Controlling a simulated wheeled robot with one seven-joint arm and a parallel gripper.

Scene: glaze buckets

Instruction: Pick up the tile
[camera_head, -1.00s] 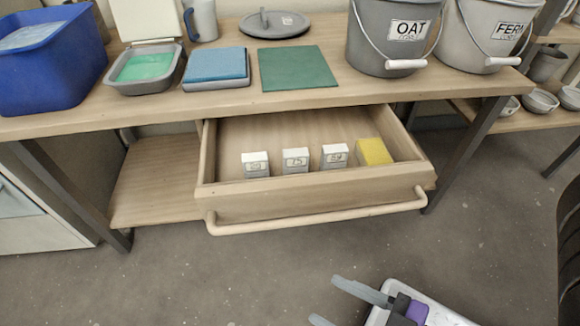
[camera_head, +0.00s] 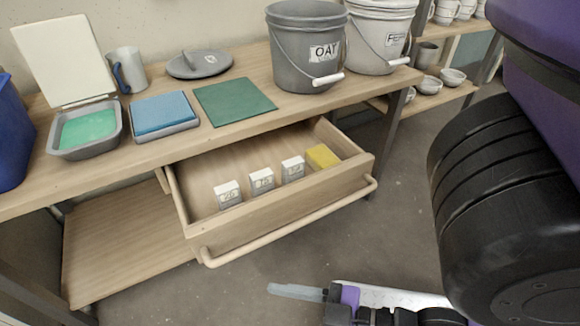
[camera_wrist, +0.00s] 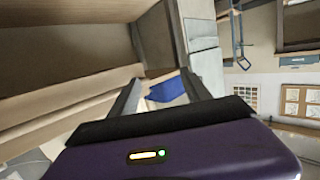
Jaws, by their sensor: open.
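Three small white blocks with dark numbers on their faces stand in a row in the open drawer: left (camera_head: 228,195), middle (camera_head: 262,181), right (camera_head: 293,169). I cannot tell which one is the tile, and the numbers are too blurred to read surely. A yellow block (camera_head: 322,157) lies at the row's right end. My gripper (camera_head: 290,291) is low in front of the drawer, apart from it, with one pale finger showing. In the wrist view, my gripper (camera_wrist: 160,76) has its two fingers spread with nothing held between them.
The drawer (camera_head: 285,212) is pulled out under the table (camera_head: 240,108), its bar handle facing the floor space. On top are a green mat (camera_head: 234,101), a blue-topped tray (camera_head: 164,115), a green-filled dish (camera_head: 86,128) and two buckets (camera_head: 303,55). Floor before the drawer is clear.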

